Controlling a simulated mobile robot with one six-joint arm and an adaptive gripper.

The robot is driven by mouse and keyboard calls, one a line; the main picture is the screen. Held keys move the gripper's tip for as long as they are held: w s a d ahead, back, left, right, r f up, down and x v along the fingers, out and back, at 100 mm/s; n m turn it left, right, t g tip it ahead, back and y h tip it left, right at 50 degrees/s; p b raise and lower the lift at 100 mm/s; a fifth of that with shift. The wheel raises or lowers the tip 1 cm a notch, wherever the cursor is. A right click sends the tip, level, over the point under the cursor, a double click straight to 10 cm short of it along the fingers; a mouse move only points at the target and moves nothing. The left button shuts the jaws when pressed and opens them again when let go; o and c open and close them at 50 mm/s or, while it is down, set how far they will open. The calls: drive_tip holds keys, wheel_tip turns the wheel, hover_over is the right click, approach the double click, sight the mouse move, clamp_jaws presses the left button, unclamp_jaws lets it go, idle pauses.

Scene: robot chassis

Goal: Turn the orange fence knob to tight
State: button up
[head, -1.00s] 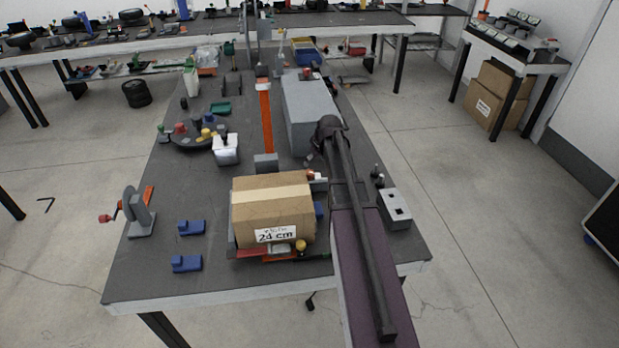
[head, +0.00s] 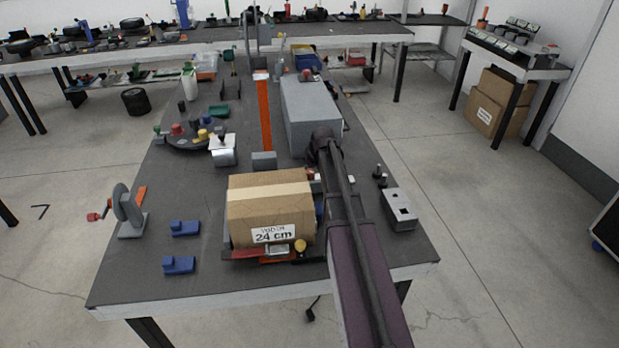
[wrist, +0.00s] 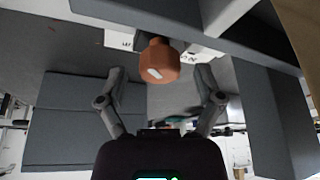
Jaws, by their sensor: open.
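In the wrist view an orange knob (wrist: 160,62) with a pale mark on its face projects from a grey body, beside a white label (wrist: 118,40) with dark lettering too small to read fully. My gripper (wrist: 160,74) is open, with one finger to the left and one to the right of the knob, apart from it. The knob sits between and slightly beyond the fingertips. In the head view my arm reaches over the bench to the grey box-shaped body (head: 308,112). My arm hides the gripper there, and I cannot make out the knob.
A cardboard box (head: 270,208) marked 24 cm stands left of my arm. The front left is mostly clear.

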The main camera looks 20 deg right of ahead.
drive_tip(key=shift+w+f+b, duration=0.15)
drive_tip(key=shift+f+b, duration=0.15)
drive_tip(key=shift+f, duration=0.2)
drive_tip(key=c, duration=1.2)
